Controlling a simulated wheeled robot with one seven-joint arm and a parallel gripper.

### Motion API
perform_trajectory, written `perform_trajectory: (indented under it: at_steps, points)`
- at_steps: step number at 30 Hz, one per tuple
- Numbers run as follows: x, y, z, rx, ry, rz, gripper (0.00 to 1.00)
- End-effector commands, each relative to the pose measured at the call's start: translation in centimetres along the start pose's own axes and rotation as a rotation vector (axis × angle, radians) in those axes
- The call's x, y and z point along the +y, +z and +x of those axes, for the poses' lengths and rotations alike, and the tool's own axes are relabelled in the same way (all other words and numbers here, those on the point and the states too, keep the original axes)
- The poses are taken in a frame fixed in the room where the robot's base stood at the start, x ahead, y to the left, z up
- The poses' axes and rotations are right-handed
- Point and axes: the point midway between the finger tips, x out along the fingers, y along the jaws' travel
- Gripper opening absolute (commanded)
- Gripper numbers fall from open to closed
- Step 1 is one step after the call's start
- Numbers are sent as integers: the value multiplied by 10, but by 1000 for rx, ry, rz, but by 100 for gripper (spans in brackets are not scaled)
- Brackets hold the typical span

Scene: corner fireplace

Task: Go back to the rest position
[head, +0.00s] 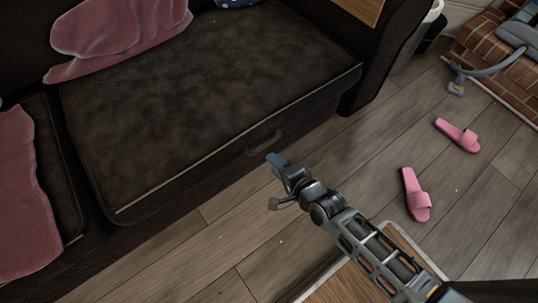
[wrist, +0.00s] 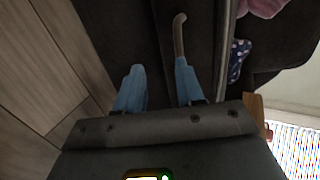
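My gripper (head: 278,164) is at the end of my arm, in front of the dark sofa's lower front. In the wrist view my gripper (wrist: 159,88) has its two blue fingers apart, with nothing between them. The sofa's handle (head: 265,143) is just beyond the fingertips in the head view. In the wrist view the handle (wrist: 180,38) lies ahead of the right finger. I cannot tell whether it touches the finger.
The dark sofa (head: 200,80) fills the left and bears pink cloths (head: 115,28). Pink slippers (head: 416,195) (head: 457,135) lie on the wooden floor (head: 335,165). A brick hearth (head: 492,50) is at upper right. A wood-topped piece (head: 345,286) stands under my arm.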

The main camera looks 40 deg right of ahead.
Motion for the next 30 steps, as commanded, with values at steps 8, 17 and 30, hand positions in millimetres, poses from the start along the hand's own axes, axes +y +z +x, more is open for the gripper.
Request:
perform_trajectory:
  at_steps: [8, 17, 30]
  points:
    - [-4, 0, -22, 0, -9, -1, 38]
    - [-5, 0, -22, 0, -12, -1, 38]
    - [-2, 0, -54, 5, -20, -117, 38]
